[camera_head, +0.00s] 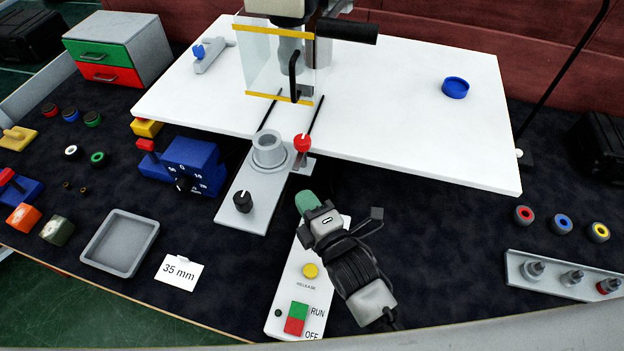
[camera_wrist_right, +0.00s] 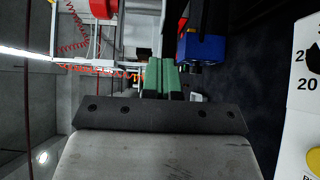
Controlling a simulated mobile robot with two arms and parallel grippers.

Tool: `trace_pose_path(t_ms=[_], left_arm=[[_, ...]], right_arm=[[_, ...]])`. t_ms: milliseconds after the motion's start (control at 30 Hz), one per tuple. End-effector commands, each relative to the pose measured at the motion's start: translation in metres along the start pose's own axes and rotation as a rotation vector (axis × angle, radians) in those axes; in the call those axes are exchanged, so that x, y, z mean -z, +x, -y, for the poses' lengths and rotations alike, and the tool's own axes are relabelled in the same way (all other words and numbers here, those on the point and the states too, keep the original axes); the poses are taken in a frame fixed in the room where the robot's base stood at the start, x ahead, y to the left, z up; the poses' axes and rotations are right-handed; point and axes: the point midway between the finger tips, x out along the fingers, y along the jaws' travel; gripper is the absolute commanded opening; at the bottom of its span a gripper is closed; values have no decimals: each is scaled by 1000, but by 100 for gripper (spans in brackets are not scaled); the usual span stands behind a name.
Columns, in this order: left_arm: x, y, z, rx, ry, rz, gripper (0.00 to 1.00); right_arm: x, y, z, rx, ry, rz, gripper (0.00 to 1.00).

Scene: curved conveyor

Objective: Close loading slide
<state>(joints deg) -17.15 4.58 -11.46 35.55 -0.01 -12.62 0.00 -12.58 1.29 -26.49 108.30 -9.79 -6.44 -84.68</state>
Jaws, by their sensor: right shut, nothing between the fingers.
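The loading slide (camera_head: 255,196) is a grey plate sticking out in front of the white machine table, in the head view. It carries a grey ring-shaped holder (camera_head: 268,150) and a black knob (camera_head: 243,201). A red ball knob (camera_head: 302,143) stands at its right side. Two dark rails run from it back toward the clear guard (camera_head: 270,62). My right gripper (camera_head: 307,201) has green fingertips, is shut and empty, and is just right of the slide, apart from it in the picture. Its fingertips also show in the wrist view (camera_wrist_right: 160,76). My left gripper is not in view.
A control panel (camera_head: 283,291) with a yellow button and green and red buttons lies beneath my right arm. A blue block (camera_head: 193,165) stands left of the slide. A grey tray (camera_head: 120,243) is at lower left. Dark mat is bare between the gripper and the right-hand rings.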

Motion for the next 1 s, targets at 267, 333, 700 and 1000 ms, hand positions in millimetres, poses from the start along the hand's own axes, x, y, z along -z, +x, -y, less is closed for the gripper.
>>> trace_pose_path(t_ms=[267, 333, 700, 1000], left_arm=[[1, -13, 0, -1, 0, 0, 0], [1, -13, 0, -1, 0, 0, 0], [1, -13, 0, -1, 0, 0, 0], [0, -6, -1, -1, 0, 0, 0]], right_arm=[[-25, 25, -1, 0, -2, 0, 0], [-27, 28, -1, 0, -1, 0, 0], [-29, 29, 1, 0, -1, 0, 0], [-58, 58, 1, 0, -4, 0, 0]])
